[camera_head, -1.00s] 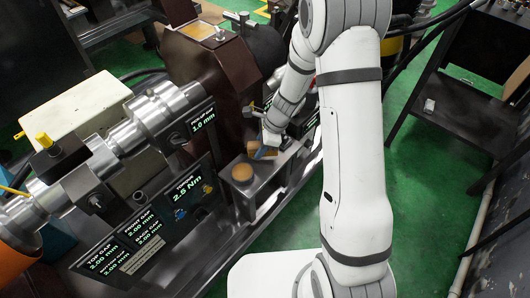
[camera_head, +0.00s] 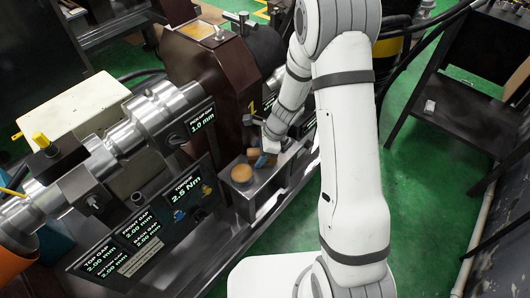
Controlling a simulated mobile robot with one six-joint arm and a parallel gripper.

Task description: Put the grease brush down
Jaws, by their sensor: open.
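A small blue piece (camera_head: 262,160), which looks like part of the grease brush, shows at the lower end of my arm. My gripper (camera_head: 267,150) is just above it, small and partly hidden by my own wrist. The gripper is open. The brush is at or between the fingers, low over the dark metal block; I cannot tell whether it touches the block. A tan round top (camera_head: 253,153) is right beside the blue piece. A second tan round top, on a grey cup (camera_head: 242,173), stands nearer on the block.
A display panel (camera_head: 140,235) with gap and torque readings stands left of the block. A large metal shaft (camera_head: 150,112) and a dark brown housing (camera_head: 210,65) rise behind. Green floor (camera_head: 430,200) is open to the right, with a dark bench (camera_head: 465,110) beyond.

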